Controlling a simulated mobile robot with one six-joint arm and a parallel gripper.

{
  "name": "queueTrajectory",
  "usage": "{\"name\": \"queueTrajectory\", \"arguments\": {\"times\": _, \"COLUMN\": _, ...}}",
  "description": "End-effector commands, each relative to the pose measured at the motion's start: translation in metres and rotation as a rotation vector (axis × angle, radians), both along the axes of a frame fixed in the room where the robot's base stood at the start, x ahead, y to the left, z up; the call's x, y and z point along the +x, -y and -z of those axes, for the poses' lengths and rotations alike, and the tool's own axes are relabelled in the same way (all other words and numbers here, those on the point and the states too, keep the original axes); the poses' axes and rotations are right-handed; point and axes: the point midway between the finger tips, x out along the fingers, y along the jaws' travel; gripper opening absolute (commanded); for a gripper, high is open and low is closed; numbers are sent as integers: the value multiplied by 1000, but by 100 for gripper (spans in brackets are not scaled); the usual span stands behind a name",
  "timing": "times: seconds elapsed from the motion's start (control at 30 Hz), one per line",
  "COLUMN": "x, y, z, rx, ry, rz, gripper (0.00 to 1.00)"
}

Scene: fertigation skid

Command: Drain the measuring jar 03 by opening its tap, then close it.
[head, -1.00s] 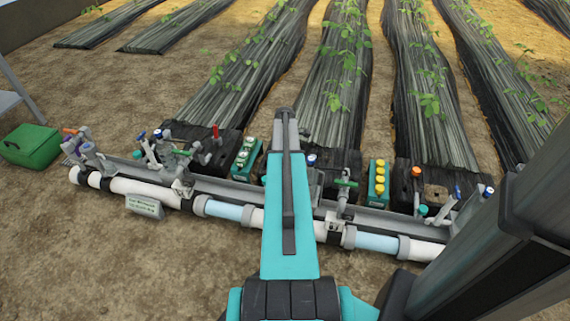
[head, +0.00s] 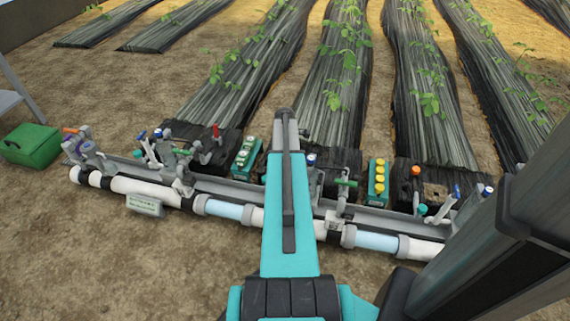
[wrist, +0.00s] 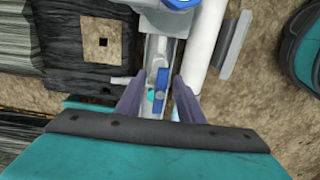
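In the wrist view my gripper (wrist: 158,98) has its two fingers apart, one on each side of a narrow grey channel. A blue handle (wrist: 162,78) and a small teal round part (wrist: 152,97) show in the gap between them. I cannot tell whether either finger touches the handle. A larger blue part (wrist: 180,3) shows at the top edge. In the head view my arm reaches forward over the skid and my gripper cannot be made out. Several upright fittings stand along the skid, but no label for jar 03 is readable.
In the head view, a button box with yellow tops (head: 379,183) stands at the skid's right. A green case (head: 31,146) lies far left. Bare soil lies in front.

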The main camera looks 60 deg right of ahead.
Motion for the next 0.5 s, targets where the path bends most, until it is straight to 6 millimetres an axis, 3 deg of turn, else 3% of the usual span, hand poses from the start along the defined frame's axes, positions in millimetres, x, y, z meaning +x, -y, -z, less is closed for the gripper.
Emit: {"name": "queueTrajectory", "arguments": {"times": 0.5, "x": 0, "y": 0, "z": -40, "rx": -1, "ry": 0, "rz": 0, "gripper": 34}}
